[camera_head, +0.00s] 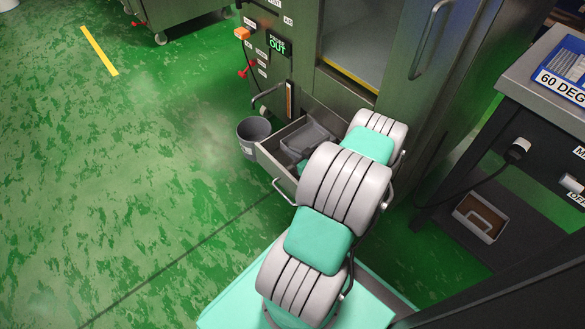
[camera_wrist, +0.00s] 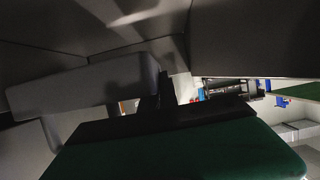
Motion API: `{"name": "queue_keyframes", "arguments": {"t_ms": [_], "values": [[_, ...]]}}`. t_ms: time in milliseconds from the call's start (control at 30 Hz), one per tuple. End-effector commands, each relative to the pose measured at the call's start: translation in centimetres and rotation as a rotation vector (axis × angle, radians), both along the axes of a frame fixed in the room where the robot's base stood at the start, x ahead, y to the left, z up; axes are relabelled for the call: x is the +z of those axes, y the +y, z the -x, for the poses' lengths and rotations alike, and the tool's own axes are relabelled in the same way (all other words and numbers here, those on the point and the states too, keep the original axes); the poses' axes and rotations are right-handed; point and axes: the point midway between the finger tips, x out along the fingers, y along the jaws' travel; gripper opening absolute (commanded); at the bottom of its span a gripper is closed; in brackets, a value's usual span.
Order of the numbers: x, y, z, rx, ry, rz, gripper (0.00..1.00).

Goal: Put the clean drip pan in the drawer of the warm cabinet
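The warm cabinet (camera_head: 395,62) stands at the top with its drawer (camera_head: 270,153) pulled open below the chamber. A plain grey pan (camera_head: 306,138), looking like the clean drip pan, is within the drawer's outline, partly hidden by my arm. I cannot tell whether it rests on the drawer floor. My arm reaches over the drawer and hides my gripper in the head view. In the dark wrist view, a dark finger of my gripper (camera_wrist: 168,90) shows beside a close grey slab (camera_wrist: 85,88), perhaps the pan. Whether the fingers are closed on it is unclear.
A grey bucket (camera_head: 253,134) stands just left of the drawer. A brown-stained pan with a handle (camera_head: 481,217) sits low at the right, under a bench (camera_head: 540,95) bearing a blue bin (camera_head: 568,70). A cable hangs there.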

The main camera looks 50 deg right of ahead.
Motion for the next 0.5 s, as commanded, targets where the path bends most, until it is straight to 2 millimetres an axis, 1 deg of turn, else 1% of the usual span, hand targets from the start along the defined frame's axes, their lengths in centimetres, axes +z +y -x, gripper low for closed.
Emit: {"name": "queue_keyframes", "arguments": {"t_ms": [33,167,233,400,500], "values": [[-1.1,-0.1,0.0,0.0,-0.002,0.002,0.0],[-1.9,-0.1,0.0,0.0,-0.002,0.002,0.0],[-2.7,-0.1,0.0,0.0,-0.002,0.002,0.0],[-6.2,-0.1,0.0,-0.001,-0.001,0.001,0.0],[-6.4,-0.1,0.0,-0.001,-0.002,0.004,0.0]]}}
